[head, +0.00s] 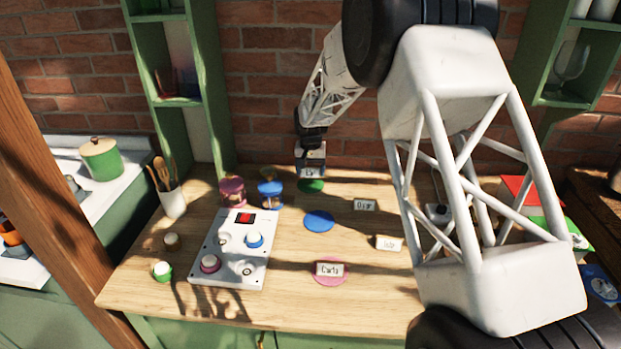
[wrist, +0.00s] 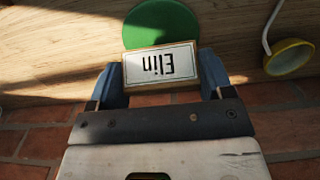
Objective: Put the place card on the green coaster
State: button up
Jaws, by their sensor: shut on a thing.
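My gripper (head: 311,170) is at the back of the table, shut on a place card (wrist: 145,70). In the wrist view the card is a small pale block with a wooden edge, reading "Elin" upside down, between my two blue fingers (wrist: 161,72). The green coaster (head: 311,187) is a flat round disc just below my gripper in the head view. In the wrist view the green coaster (wrist: 162,22) shows just beyond the card, partly hidden by it. Whether the card touches the coaster I cannot tell.
A blue coaster (head: 320,222) is bare. A pink coaster (head: 324,281) bears a "Carla" card (head: 330,269). Two other cards (head: 365,205) (head: 388,243) stand right of them.

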aim_at(310, 177)
jog(key=shift+f, duration=1.75)
jog(key=shift+f, duration=0.1)
jog(key=o, duration=0.9)
notch_tip(310, 177, up, 12)
jog(key=shift+r, duration=0.1)
